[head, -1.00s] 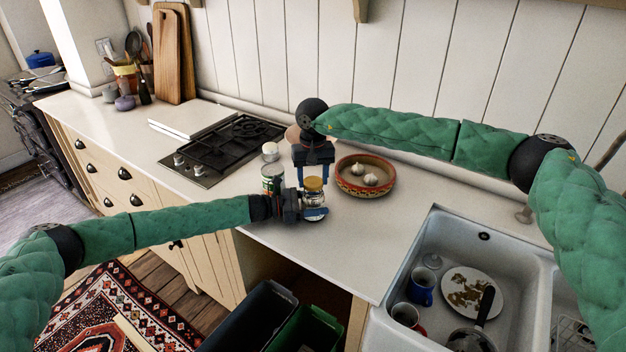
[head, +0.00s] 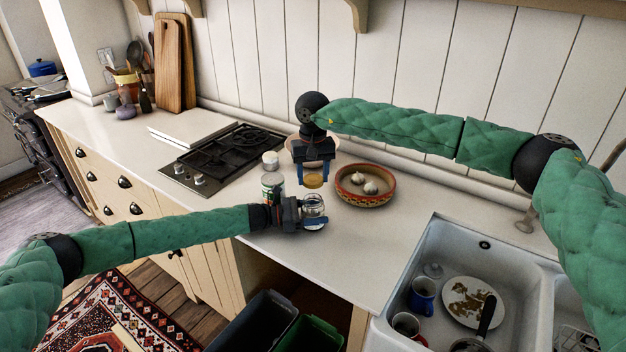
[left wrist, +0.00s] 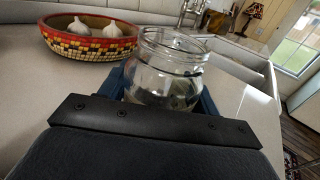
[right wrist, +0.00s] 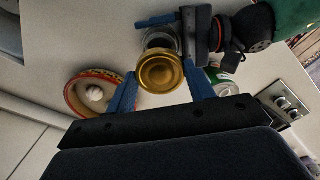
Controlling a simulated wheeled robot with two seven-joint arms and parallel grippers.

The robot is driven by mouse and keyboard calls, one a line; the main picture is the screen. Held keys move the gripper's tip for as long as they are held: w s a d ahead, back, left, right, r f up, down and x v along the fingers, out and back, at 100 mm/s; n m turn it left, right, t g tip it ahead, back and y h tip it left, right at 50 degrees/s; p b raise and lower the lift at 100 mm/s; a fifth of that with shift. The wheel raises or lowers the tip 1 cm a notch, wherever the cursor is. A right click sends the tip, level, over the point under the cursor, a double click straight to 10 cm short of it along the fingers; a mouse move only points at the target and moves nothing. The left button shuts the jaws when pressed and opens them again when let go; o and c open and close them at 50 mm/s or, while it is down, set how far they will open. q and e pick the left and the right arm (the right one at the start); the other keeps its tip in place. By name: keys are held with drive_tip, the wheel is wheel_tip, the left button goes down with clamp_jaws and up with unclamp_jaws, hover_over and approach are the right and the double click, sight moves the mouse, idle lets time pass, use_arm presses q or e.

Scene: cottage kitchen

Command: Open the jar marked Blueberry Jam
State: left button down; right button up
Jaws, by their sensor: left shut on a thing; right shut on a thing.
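The glass jar (head: 313,207) stands upright on the counter with its mouth uncovered; it also shows in the left wrist view (left wrist: 168,70). My left gripper (head: 314,218) is shut around the jar's body from the left. My right gripper (head: 314,178) points down above the jar and is shut on the gold lid (head: 314,181), which is apart from the jar's rim. In the right wrist view the lid (right wrist: 161,71) sits between the blue fingers, with the jar below it. No label can be read on the jar.
A patterned bowl (head: 365,199) with garlic stands just right of the jar. A green-labelled can (head: 272,187) and a white-lidded container (head: 270,162) stand close on the left. The gas hob (head: 215,158) is farther left, the sink (head: 400,275) to the right. The counter between bowl and sink is clear.

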use_arm(q)
drive_tip(key=shift+c, duration=1.3)
unclamp_jaws()
